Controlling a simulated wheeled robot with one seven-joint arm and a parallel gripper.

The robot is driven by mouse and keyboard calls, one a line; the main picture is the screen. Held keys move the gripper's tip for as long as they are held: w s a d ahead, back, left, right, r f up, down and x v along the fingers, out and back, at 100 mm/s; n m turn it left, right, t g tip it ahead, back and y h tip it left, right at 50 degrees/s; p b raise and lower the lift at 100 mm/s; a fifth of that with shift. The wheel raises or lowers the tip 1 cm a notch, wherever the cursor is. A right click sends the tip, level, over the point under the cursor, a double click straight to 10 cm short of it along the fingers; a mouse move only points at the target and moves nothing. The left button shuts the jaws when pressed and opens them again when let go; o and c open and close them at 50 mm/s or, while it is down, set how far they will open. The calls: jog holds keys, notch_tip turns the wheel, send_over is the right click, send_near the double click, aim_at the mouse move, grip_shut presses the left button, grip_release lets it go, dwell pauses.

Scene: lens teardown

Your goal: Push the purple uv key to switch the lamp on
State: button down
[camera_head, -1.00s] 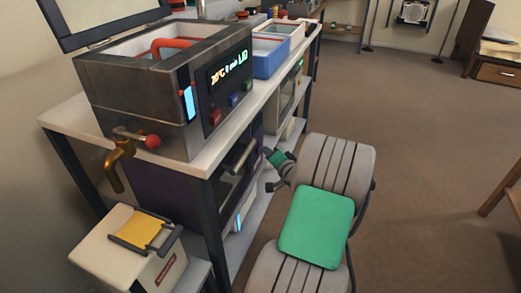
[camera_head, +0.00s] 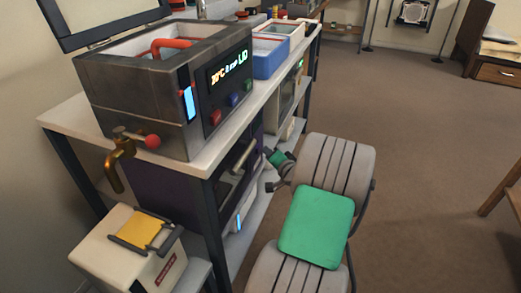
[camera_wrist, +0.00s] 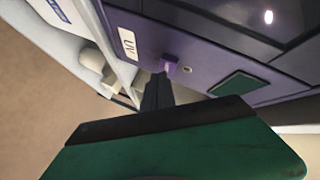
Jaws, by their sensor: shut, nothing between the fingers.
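The uv key (camera_wrist: 171,63) is a small purple block on the front of the purple cabinet (camera_wrist: 192,47), beside a white label reading UV (camera_wrist: 127,43). My gripper (camera_wrist: 160,76) is shut and empty, its dark fingertips right at the key in the wrist view. I cannot tell whether they touch it. The cabinet's dark front pane (camera_wrist: 240,25) shows one bright spot, which may be a reflection. In the head view the purple cabinet (camera_head: 160,190) stands under the worktop; the key is hidden there.
A steel bath (camera_head: 140,85) with a lit display and a brass tap (camera_head: 118,165) stands on the white worktop (camera_head: 65,117). A cream box (camera_head: 120,255) with a yellow pad stands at lower left. Blue and white bins (camera_head: 270,60) are farther back. Open floor lies right.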

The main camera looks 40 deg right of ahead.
jog(key=shift+w+a, duration=0.2)
jog(key=shift+w, duration=0.2)
jog(key=shift+s, duration=0.1)
jog(key=shift+s+d, duration=0.2)
jog(key=shift+s, duration=0.1)
jog(key=s+d, duration=0.1)
jog(key=s+d+b, duration=0.1)
jog(key=s, duration=0.3)
jog(key=shift+s+d+b, duration=0.15)
jog(key=shift+d+b, duration=0.2)
jog(key=shift+d, duration=0.05)
dwell(0.3)
